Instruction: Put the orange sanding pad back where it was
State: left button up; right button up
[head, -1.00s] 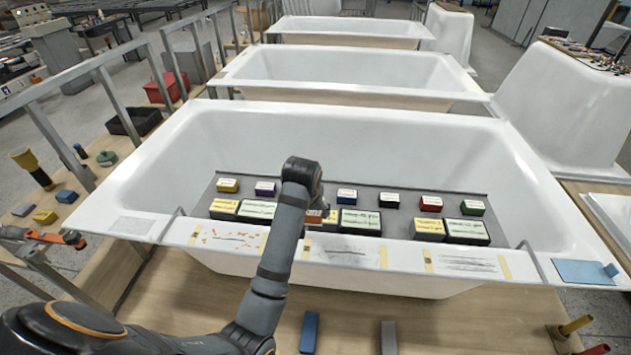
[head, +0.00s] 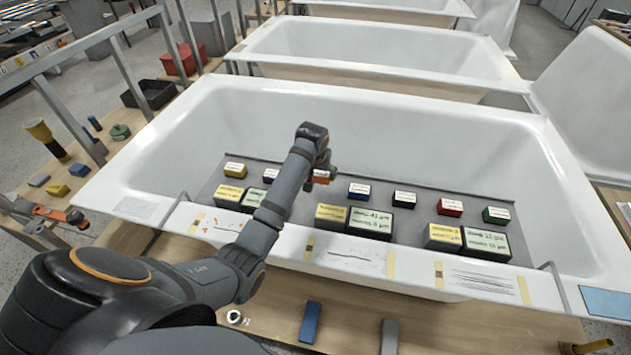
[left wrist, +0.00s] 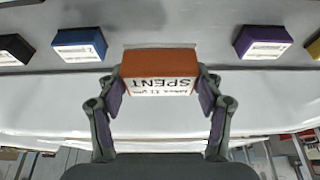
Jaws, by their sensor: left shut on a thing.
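The orange sanding pad (head: 321,176) is in my left gripper (head: 322,168), in the gap of the small-pad row between the purple pad (head: 270,175) and the blue pad (head: 359,190). In the left wrist view the orange pad (left wrist: 158,64) sits between the two fingers of the left gripper (left wrist: 160,95), its white label reading "SPENT". The blue pad (left wrist: 80,43) and purple pad (left wrist: 263,41) stand on either side, apart from it. I cannot tell whether the orange pad touches the grey board (head: 300,168). My right gripper is not in view.
Larger labelled blocks (head: 370,222) stand in front of the small row. Yellow, black, red and green pads complete it. The tub's front ledge (head: 350,258) carries marked sheets.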

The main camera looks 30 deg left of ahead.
aim_at(316, 188)
pick_arm(q)
jog(key=f, duration=0.1)
jog(key=w+a+f, duration=0.2)
jog(key=f, duration=0.1)
jog(key=shift+w, duration=0.1)
jog(key=shift+w+a+f, duration=0.2)
jog(key=shift+a+f, duration=0.05)
jog(key=shift+f, duration=0.05)
notch_tip(316, 188, down, 4)
jog(key=shift+w+a+r, duration=0.1)
jog(key=shift+w+r, duration=0.05)
jog(key=shift+r, duration=0.1)
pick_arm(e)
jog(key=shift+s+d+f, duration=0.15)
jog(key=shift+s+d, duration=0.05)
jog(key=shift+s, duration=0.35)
pick_arm(q)
jog(key=o, duration=1.2)
jog(key=shift+f, duration=0.1)
jog(key=p+v, duration=0.1)
jog(key=v, duration=1.1)
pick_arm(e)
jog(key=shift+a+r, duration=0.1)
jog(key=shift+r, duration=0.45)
